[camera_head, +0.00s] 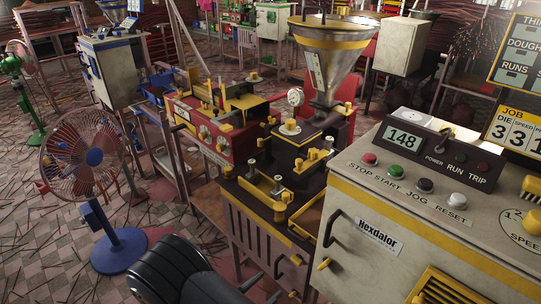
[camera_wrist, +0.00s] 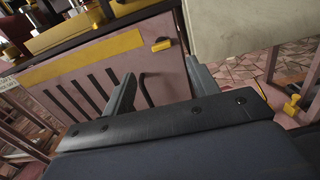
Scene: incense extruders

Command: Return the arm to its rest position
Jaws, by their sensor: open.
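My gripper (camera_wrist: 160,70) shows in the wrist view with its two grey fingers spread apart and nothing between them. Behind the fingers is the slotted pinkish front of the extruder machine (camera_wrist: 70,85), with a dark curved handle. I cannot tell the exact gap between fingers and panel. In the head view my dark arm is at the bottom, left of the machine's front (camera_head: 262,240). The fingers are small and dark there, low in the picture.
The control cabinet (camera_head: 385,245) marked Hexdalor fills the right, with buttons and a 148 display (camera_head: 404,139). A steel hopper (camera_head: 332,55) stands on the extruder. A fan (camera_head: 117,250) on a blue base stands left. Sticks litter the checkered floor. Open floor lies between fan and machine.

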